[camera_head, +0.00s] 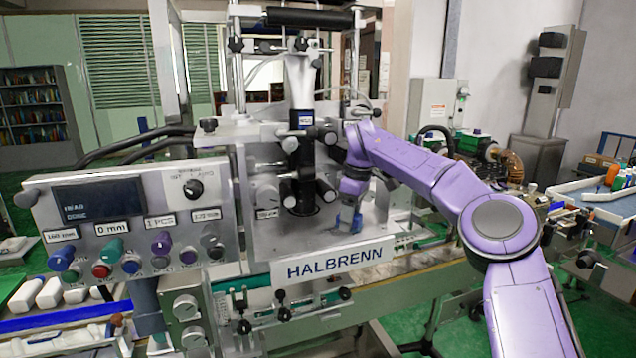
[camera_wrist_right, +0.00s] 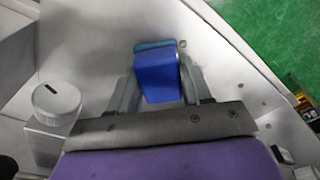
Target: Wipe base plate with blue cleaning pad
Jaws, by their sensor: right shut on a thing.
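The base plate (camera_head: 296,250) is the grey metal plate of the machine above the HALBRENN label. It also fills much of the right wrist view (camera_wrist_right: 95,75). My right gripper (camera_head: 350,214) reaches over the plate's right part. It is shut on the blue cleaning pad (camera_head: 344,222), which shows between the fingers in the right wrist view (camera_wrist_right: 158,78). The pad is low at the plate, but I cannot tell if it touches the surface. My left gripper is not in view.
Black rollers and a mandrel (camera_head: 303,170) stand left of my gripper. A knob (camera_wrist_right: 56,98) rises from the plate. A control panel (camera_head: 135,225) with coloured knobs is at the left. A white tray (camera_head: 600,205) is at the far right.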

